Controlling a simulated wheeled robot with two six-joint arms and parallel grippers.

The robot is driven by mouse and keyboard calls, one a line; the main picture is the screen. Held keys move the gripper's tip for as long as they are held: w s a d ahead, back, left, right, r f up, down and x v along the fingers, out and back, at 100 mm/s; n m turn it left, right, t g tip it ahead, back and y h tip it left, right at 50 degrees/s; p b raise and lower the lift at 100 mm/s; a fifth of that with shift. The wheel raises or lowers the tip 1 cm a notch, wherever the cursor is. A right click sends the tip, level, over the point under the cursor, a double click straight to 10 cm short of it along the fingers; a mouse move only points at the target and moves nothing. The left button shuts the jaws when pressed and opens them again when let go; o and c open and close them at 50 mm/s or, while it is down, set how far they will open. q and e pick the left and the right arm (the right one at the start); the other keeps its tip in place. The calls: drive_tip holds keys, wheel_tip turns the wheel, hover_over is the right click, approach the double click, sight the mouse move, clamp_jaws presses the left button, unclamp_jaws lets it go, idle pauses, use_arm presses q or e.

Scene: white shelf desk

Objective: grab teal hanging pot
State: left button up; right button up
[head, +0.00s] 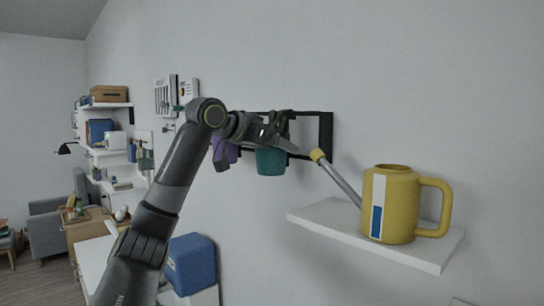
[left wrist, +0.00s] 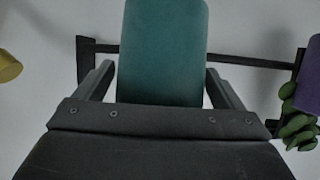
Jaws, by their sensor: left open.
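The teal hanging pot (head: 271,162) hangs on a dark wall rack (head: 326,135) in the head view, with its upper part hidden behind my gripper. In the left wrist view the teal pot (left wrist: 162,50) fills the upper middle, between the two dark fingers. My left gripper (head: 275,138) is at the rack, in front of the pot's top. In the left wrist view the gripper (left wrist: 158,78) is open, with one finger on each side of the pot. I cannot tell whether either finger touches it. My right gripper is in neither view.
A purple pot (head: 225,150) hangs left of the teal one; it also shows in the left wrist view (left wrist: 310,75) beside green leaves (left wrist: 297,128). A yellow watering can (head: 391,205) stands on a white shelf (head: 335,217), its spout pointing towards the rack. A blue box (head: 191,262) is lower left.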

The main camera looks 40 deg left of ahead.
use_arm(q)
drive_tip(key=shift+s, duration=0.15)
drive_tip(key=c, duration=0.3)
drive_tip(key=shift+r, duration=0.1)
drive_tip(key=c, duration=1)
drive_tip(key=shift+r, duration=0.1)
drive_tip(key=shift+c, duration=0.2)
